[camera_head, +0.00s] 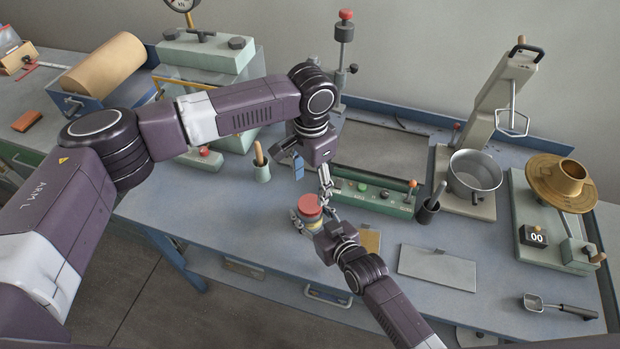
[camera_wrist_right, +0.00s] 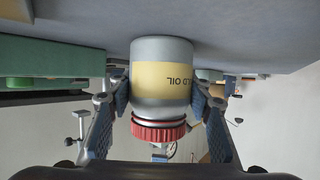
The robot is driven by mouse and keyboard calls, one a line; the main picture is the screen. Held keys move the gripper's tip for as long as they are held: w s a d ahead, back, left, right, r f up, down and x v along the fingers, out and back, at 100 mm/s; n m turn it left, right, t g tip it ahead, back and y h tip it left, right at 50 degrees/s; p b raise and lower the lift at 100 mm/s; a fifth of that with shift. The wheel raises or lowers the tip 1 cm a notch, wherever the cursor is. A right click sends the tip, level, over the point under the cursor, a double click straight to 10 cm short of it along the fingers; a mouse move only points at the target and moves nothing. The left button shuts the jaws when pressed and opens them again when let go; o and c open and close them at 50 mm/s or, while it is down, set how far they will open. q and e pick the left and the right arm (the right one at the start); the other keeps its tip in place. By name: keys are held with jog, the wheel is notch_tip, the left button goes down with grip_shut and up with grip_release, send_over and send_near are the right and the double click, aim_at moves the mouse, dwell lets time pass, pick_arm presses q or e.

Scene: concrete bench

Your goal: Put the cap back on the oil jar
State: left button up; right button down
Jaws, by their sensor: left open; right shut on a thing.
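The oil jar (camera_wrist_right: 160,72) is a grey jar with a cream label. It stands on the bench and shows upside down in the right wrist view. The red cap (camera_head: 310,205) is at the top of the jar and also shows in the right wrist view (camera_wrist_right: 160,131). A dark band lies between cap and jar; I cannot tell if the cap is fully seated. My right gripper (camera_head: 318,230) is shut on the jar's body, one finger on each side. My left gripper (camera_head: 312,183) is open just above the cap, apart from it.
A green control box (camera_head: 372,196) stands behind the jar, with a tan block (camera_head: 370,240) to the right. A small cup with a tool (camera_head: 262,170) stands left. A grey plate (camera_head: 437,267), a dark cup (camera_head: 427,212) and a metal pot (camera_head: 474,176) are farther right.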

aim_at(310, 203)
pick_arm(q)
jog(key=n, duration=0.5)
jog(key=shift+r, duration=0.15)
jog(key=n, duration=0.3)
jog(key=shift+r, duration=0.1)
jog(key=n, duration=0.4)
jog(key=shift+r+n, duration=0.15)
jog(key=shift+n, duration=0.15)
jog(key=shift+r+n, duration=0.1)
jog(key=shift+n, duration=1.6)
jog(key=shift+f, duration=4.05)
